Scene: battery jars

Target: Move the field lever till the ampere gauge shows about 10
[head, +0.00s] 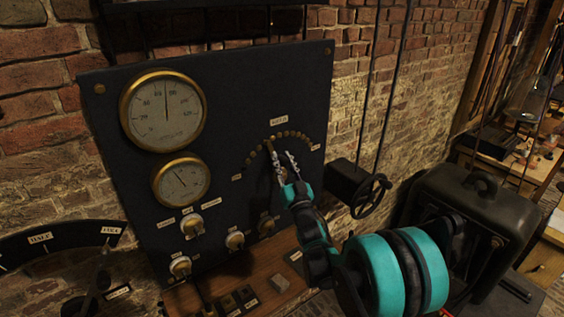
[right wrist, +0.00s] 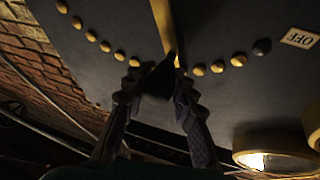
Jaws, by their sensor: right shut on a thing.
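The field lever (head: 270,150) is a brass arm on the dark panel, inside an arc of brass studs. In the right wrist view, the lever's brass bar (right wrist: 163,25) ends in a black knob (right wrist: 158,80) between my fingers. My right gripper (head: 281,161) is shut on this knob; it also shows in the right wrist view (right wrist: 157,88). The lever points near the middle of the arc. The lower, smaller gauge (head: 181,183) has its needle tilted up and left; its figures are too small to read. The upper, larger gauge (head: 164,110) has a nearly upright needle. My left gripper is not in view.
Several white-based knobs (head: 192,225) stick out low on the panel. A black handwheel (head: 370,196) stands right of the panel, near my right arm. An OFF label (right wrist: 300,38) marks one arc end. A curved dial (head: 62,240) is at lower left.

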